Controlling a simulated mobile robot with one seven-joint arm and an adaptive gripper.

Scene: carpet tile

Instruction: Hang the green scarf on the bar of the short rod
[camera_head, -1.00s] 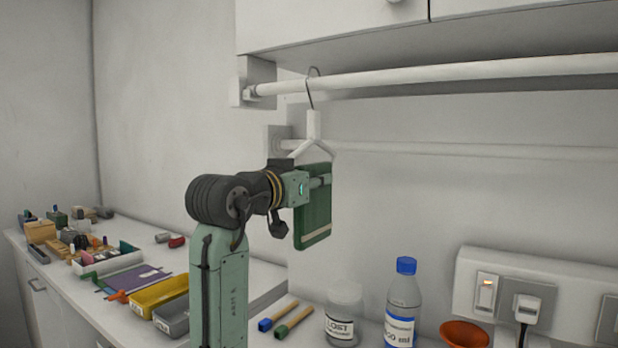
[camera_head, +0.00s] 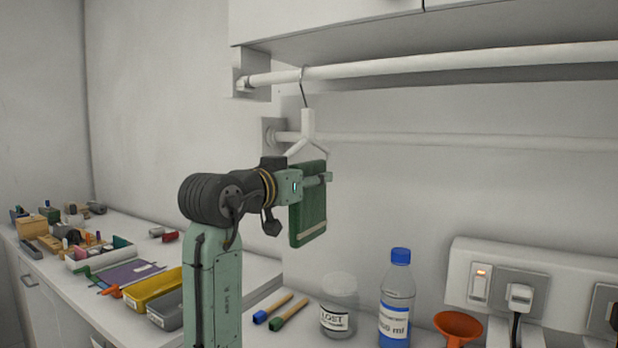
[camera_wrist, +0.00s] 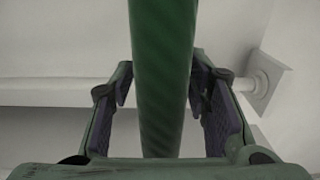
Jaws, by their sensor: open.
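The green scarf (camera_head: 309,218) hangs folded and upright below a white hanger (camera_head: 308,124), with a pale stripe near its lower edge. The hanger's thin hook meets the upper white rod (camera_head: 420,66); it appears to be over it. A lower white rod (camera_head: 450,143) runs behind, along the wall. I cannot tell which rod is the short one. My gripper (camera_head: 318,180) is at the scarf's upper part. In the wrist view, the scarf (camera_wrist: 163,60) stands between the open jaws with gaps on both sides. The hanger's lower bar is mostly hidden.
A cupboard (camera_head: 330,25) is above the rods. Below are a clear jar (camera_head: 338,303), a blue-capped bottle (camera_head: 397,300), an orange funnel (camera_head: 458,327) and a socket panel (camera_head: 505,275). Boxes and tools crowd the left counter. The wall right of the scarf is clear.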

